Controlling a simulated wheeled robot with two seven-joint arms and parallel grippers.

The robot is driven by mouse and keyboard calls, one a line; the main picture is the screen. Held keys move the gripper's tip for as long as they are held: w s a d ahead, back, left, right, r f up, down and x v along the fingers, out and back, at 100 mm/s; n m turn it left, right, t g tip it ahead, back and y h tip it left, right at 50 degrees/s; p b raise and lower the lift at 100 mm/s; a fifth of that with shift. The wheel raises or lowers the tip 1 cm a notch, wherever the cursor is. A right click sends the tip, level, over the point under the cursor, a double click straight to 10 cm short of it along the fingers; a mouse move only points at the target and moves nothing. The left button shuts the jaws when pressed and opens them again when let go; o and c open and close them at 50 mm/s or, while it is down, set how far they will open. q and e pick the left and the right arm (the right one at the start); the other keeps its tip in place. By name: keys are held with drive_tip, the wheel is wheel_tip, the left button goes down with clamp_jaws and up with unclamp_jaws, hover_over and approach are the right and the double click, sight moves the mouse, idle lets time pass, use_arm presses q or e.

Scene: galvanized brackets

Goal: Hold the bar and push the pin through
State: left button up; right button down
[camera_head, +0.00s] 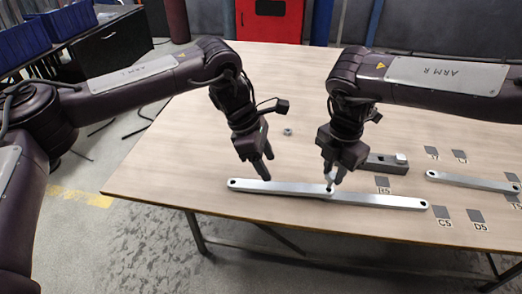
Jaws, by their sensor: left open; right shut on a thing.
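A long silver bar (290,190) lies flat on the table's front half, with a dark hole near each end. My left gripper (262,177) is open, pointing down at the bar's left part. I cannot tell whether its fingers touch the bar. My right gripper (330,181) is shut on a small bright pin (330,187) at about the bar's middle. The gripper hides most of the pin, and I cannot tell how deep the pin sits in the bar.
A grey block (378,166) with a pale piece at its end lies behind the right gripper. A small nut-like ring (287,132) lies behind the bar. A second silver bar (470,181) lies at right, among dark labelled squares (475,215). The table (180,150) is clear at left.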

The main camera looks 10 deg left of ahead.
sight(279, 185)
use_arm(q)
drive_tip(key=x, duration=0.8)
drive_tip(key=shift+d+f, duration=0.1)
clamp_jaws()
idle(0.8)
use_arm(e)
drive_tip(key=shift+f, duration=1.3)
idle(1.0)
drive_tip(key=shift+f, duration=0.3)
idle(0.4)
drive_tip(key=c, duration=1.1)
unclamp_jaws()
drive_tip(key=shift+c, duration=0.2)
